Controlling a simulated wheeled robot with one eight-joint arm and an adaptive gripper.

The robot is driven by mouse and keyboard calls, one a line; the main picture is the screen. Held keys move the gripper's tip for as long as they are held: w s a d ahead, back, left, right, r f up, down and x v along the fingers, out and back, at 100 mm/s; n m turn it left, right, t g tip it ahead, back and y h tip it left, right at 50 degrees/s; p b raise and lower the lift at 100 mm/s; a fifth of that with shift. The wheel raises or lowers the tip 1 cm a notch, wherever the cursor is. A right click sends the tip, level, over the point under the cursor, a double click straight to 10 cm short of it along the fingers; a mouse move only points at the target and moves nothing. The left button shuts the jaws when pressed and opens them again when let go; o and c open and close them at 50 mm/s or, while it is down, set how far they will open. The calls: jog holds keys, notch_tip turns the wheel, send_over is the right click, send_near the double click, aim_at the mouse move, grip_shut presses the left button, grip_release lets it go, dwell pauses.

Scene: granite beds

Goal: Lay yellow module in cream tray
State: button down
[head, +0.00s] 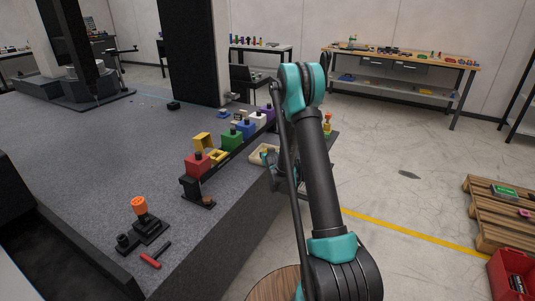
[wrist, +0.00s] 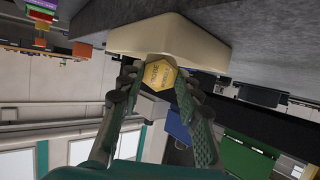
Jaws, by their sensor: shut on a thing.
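The yellow module (wrist: 159,74) shows in the wrist view as a yellow hexagonal face with dark lettering, between the fingertips of my gripper (wrist: 158,86). My gripper is shut on it. The cream tray (wrist: 190,36) lies just beyond the module and overlaps it in the picture; I cannot tell whether they touch. In the head view the cream tray (head: 257,157) sits at the right edge of the grey granite bed, partly behind my arm. My gripper is mostly hidden there.
A black fixture with an orange knob (head: 138,205) stands nearer.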

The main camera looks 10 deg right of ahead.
jog(key=shift+f, duration=0.15)
dwell(0.4)
jog(key=c, duration=1)
grip_release()
jog(key=shift+r, duration=4.95)
